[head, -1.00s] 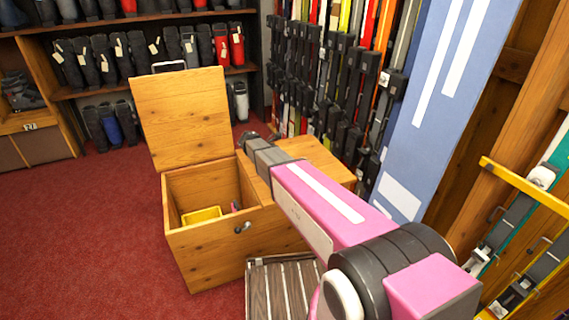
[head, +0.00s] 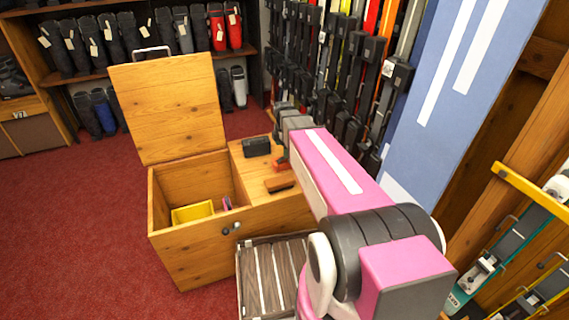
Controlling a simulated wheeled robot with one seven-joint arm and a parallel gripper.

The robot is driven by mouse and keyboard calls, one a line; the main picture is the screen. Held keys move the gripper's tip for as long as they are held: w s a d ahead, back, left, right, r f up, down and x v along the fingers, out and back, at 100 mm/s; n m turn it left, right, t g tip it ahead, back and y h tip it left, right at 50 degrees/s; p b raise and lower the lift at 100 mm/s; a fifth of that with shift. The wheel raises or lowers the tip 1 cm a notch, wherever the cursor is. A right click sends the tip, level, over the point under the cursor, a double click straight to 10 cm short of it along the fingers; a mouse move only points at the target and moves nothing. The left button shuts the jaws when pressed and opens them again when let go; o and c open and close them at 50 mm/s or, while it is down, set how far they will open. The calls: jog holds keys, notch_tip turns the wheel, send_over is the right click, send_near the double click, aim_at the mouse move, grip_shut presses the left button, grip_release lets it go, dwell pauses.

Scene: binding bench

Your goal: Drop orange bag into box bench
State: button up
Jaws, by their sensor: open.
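The box bench (head: 185,248) is a wooden chest left of centre. Its left lid stands raised over an open compartment, and its right part is a flat closed top. A small orange-red item (head: 282,163) lies on that top, partly behind my arm; I cannot tell for sure that it is the orange bag. My gripper (head: 282,111) is at the arm's far end, beyond and above this item in the picture. It is open, though its fingers are small and partly hidden, and nothing shows between them.
A black box-like item (head: 257,147) and a brown brush-like block (head: 280,184) lie on the closed top. A yellow tray (head: 193,212) is inside the open compartment. A slatted crate (head: 262,275) stands in front. Skis line the back right; red carpet is clear at left.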

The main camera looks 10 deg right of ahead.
aim_at(285, 160)
jog(key=shift+d+f, duration=0.15)
jog(key=shift+f, duration=1.7)
jog(key=shift+d+f, duration=0.1)
jog(key=shift+f, duration=1.75)
jog(key=c, duration=1.2)
jog(key=shift+o, duration=0.2)
jog(key=shift+r, duration=0.15)
